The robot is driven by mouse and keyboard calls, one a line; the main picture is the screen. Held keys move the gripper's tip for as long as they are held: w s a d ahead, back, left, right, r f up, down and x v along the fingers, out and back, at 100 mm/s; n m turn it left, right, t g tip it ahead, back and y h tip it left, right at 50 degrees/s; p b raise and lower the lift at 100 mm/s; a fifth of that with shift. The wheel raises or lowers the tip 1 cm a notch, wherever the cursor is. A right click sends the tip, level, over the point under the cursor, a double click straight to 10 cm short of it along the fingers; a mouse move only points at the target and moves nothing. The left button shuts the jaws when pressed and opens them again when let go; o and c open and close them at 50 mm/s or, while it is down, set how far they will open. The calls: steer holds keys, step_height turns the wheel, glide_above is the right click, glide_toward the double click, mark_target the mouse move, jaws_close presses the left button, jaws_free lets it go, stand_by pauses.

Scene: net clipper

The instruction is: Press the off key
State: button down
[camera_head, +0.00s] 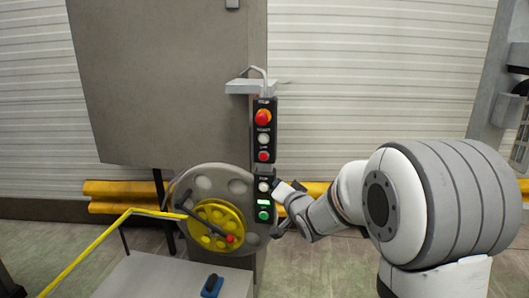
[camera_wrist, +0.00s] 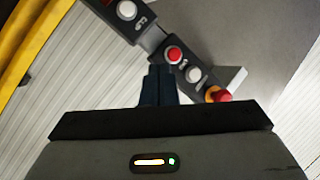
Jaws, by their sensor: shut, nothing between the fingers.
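A narrow black control panel (camera_head: 264,160) stands upright in the head view. Its upper box has a red emergency knob (camera_head: 263,117), a white button (camera_head: 263,139) and a red button (camera_head: 263,156). Its lower box has a white button (camera_head: 263,187), a lit green strip (camera_head: 263,203) and a green button (camera_head: 263,216). Labels are too small to read, so I cannot tell which is the off key. My gripper (camera_wrist: 159,68) is shut and empty. In the wrist view, its tips appear just below the red button (camera_wrist: 174,54); contact cannot be told.
A grey wheel with a yellow hub (camera_head: 215,218) and a dark crank stands left of the panel. A yellow rail (camera_head: 85,250) and a grey box (camera_head: 150,278) are at front left. A small grey shelf (camera_head: 243,87) juts out near the panel's top.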

mark_target(263, 156)
steer(key=w+a+r+t+y+p, duration=0.1)
steer(key=w+a+r+y, duration=0.1)
steer(key=a+y, duration=0.4)
steer(key=shift+w, duration=0.2)
steer(key=shift+w+r, duration=0.1)
steer(key=shift+w+d+p, duration=0.3)
steer(key=shift+w+p, duration=0.1)
steer(key=shift+w, duration=1)
steer(key=shift+w+d+p, duration=0.25)
steer(key=shift+w+p, duration=0.1)
steer(key=shift+w, duration=1.05)
steer(key=shift+w+d+p, duration=0.3)
steer(key=shift+w+p, duration=0.1)
steer(key=shift+w, duration=1)
steer(key=shift+w, duration=0.1)
steer(key=shift+w+d+b, duration=0.1)
steer(key=shift+w+b, duration=0.2)
steer(key=shift+w, duration=0.05)
